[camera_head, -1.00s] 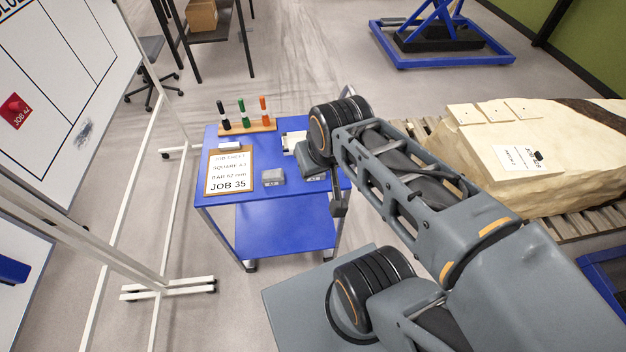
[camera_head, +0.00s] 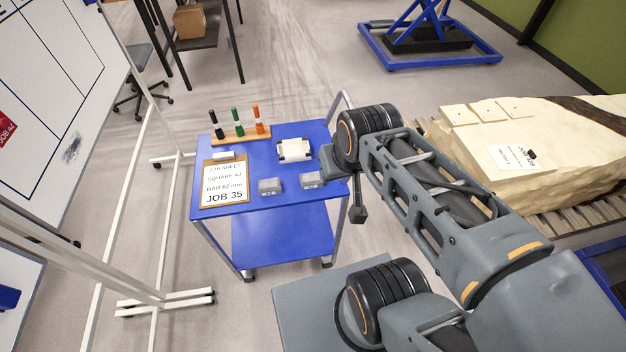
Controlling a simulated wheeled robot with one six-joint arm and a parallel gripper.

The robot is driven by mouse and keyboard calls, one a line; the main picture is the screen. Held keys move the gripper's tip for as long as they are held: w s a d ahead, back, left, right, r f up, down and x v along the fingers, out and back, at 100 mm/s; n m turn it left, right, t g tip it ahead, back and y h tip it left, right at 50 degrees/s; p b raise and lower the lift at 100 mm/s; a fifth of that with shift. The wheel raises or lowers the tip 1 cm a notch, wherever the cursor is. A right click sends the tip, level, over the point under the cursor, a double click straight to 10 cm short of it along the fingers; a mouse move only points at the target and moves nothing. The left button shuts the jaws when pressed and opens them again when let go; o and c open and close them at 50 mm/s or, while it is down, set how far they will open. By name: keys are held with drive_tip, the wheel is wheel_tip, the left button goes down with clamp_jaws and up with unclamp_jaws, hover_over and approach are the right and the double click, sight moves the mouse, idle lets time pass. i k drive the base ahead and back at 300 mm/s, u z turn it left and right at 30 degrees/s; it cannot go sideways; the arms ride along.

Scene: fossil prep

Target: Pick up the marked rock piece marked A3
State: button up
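Two small grey rock pieces lie on the top of the blue cart: the left piece (camera_head: 270,186) and the right piece (camera_head: 312,179). Their markings are too small to read, so I cannot tell which is A3. My gripper (camera_head: 357,213) seems to be the dark part hanging below the arm's end, beside the cart's right edge, apart from both pieces. Its fingers are not clear.
The blue cart (camera_head: 285,237) also bears a marker rack (camera_head: 240,132) and a white block-like item (camera_head: 294,150). A whiteboard stand (camera_head: 165,302) is at left. A large pale rock (camera_head: 480,145) on a pallet lies at right.

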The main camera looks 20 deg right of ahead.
sight(310, 180)
drive_tip(key=z, duration=3.25)
drive_tip(key=k, duration=1.4)
drive_tip(key=u, duration=2.25)
